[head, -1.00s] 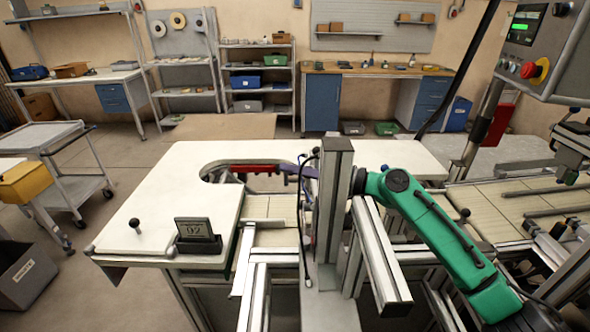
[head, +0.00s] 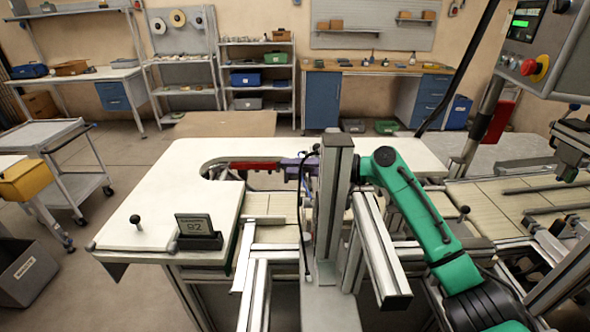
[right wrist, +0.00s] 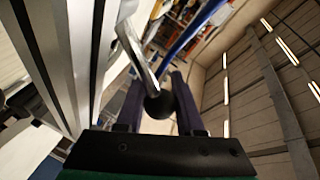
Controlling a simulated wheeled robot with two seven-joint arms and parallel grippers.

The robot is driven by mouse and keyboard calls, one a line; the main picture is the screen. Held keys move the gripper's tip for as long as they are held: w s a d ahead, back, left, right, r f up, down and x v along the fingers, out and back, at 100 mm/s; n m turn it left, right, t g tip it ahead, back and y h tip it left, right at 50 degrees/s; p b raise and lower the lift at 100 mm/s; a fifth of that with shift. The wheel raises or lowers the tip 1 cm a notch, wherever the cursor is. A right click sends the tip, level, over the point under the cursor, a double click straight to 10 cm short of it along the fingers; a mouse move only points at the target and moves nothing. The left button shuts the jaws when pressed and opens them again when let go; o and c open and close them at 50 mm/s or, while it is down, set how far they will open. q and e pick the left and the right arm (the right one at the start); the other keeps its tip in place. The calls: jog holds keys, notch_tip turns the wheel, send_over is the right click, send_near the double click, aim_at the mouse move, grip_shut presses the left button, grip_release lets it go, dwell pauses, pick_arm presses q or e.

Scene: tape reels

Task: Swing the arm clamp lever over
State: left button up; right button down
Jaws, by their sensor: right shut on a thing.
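The clamp lever shows in the right wrist view as a bright metal rod (right wrist: 136,48) ending in a black ball knob (right wrist: 158,104). The knob sits between the two dark purple fingers of my right gripper (right wrist: 157,88), which is shut on it. In the head view my right gripper (head: 311,166) is a purple shape just left of the upright aluminium post, at the end of my green arm. The post hides part of it, and the lever cannot be made out clearly there. My left gripper is not in view.
The upright aluminium post (head: 334,195) stands close to my right gripper, with a black cable on its left. The white table (head: 165,205) carries a small display (head: 197,228) and a black-knobbed peg (head: 135,222). A red bar (head: 255,166) lies by the curved cut-out.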

jog(key=shift+w+f, duration=0.1)
jog(key=shift+f, duration=0.3)
jog(key=c, duration=0.5)
grip_release()
jog(key=shift+r, duration=0.1)
